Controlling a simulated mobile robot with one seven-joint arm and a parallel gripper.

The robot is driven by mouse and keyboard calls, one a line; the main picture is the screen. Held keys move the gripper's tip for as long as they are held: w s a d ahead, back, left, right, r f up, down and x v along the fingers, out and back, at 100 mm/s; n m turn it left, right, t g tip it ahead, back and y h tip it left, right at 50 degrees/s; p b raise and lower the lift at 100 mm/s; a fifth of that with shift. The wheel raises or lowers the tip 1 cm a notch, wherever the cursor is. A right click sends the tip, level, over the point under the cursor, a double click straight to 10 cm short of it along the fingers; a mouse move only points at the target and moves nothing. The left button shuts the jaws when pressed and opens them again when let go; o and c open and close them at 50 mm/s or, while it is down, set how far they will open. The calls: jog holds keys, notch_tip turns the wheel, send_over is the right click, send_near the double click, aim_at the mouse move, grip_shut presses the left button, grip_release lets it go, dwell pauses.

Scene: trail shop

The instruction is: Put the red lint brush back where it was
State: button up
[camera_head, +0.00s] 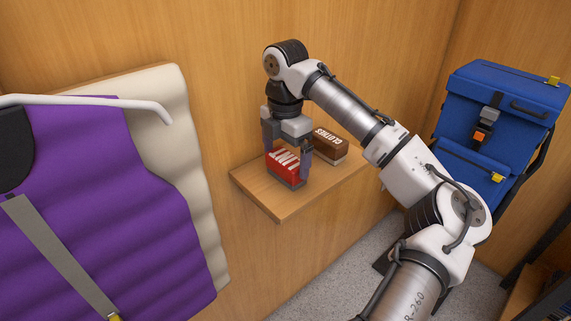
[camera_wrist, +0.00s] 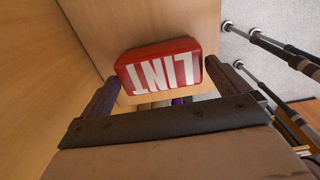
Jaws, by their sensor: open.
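The red lint brush (camera_head: 285,167) stands on a small wooden wall shelf (camera_head: 278,206), near the shelf's left front part. Its white lettering reads LINT in the wrist view (camera_wrist: 160,68). My gripper (camera_head: 289,163) points down over the brush, with one finger on each side of it. The fingers are open; in the wrist view small gaps show between the brush and both fingertips (camera_wrist: 163,82). The underside of the brush is partly hidden.
A brown CLOTHES brush (camera_head: 329,147) lies on the same shelf, just right of my gripper. A purple garment (camera_head: 100,200) and a cream pad (camera_head: 165,120) hang at the left. A blue backpack (camera_head: 500,120) stands at the right. Trekking poles (camera_wrist: 270,45) show in the wrist view.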

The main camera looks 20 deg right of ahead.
aim_at(285, 158)
notch_tip(285, 158, up, 9)
dwell(0.3)
dwell(1.5)
